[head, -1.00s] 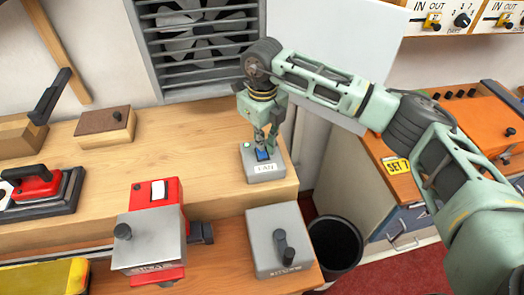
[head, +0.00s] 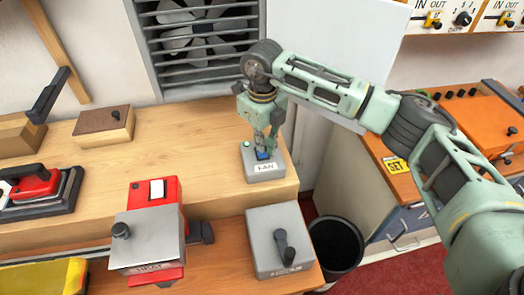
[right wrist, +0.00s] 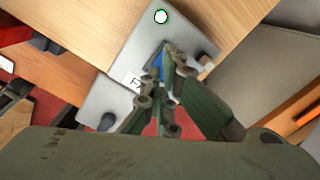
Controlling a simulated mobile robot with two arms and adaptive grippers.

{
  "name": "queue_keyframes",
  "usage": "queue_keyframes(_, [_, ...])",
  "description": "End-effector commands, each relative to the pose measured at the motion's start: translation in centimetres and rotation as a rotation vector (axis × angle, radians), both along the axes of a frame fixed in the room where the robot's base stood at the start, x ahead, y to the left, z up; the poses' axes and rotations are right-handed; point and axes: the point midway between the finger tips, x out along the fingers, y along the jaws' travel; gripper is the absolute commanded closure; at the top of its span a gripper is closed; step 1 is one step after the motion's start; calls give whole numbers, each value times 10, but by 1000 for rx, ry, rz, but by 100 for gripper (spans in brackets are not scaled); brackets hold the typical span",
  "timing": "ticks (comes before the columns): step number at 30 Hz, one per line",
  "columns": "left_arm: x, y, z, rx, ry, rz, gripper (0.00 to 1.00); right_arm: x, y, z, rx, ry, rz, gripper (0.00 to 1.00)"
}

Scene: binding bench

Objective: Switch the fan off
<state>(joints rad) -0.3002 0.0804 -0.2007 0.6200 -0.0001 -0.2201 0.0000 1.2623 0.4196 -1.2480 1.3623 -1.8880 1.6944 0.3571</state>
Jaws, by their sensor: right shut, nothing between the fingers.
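The fan switch box (head: 270,172) is a small grey box labelled FAN on the raised wooden shelf. It has a blue rocker (head: 263,154) and a green lamp (head: 247,144), which looks lit with a pale centre in the right wrist view (right wrist: 161,17). My right gripper (head: 264,146) is shut and empty, pointing down with its fingertips at the rocker. The fingers hide part of the rocker in both views; I cannot tell whether they touch it. The fan (head: 205,38) sits behind a slatted grille in the wall. My left gripper is not in view.
A grey box with a black crank (head: 280,238) stands below and in front of the switch box. A red-and-grey machine (head: 150,228) is to its left. A black bin (head: 336,240) and an orange-topped cabinet (head: 470,125) are to the right.

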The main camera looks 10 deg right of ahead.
Motion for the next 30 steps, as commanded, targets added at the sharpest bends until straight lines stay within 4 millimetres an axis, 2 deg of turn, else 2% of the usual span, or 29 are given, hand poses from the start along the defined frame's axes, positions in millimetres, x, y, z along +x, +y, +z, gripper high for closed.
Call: queue_keyframes(30, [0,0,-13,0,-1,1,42,0,0,-16,0,1,-1,100])
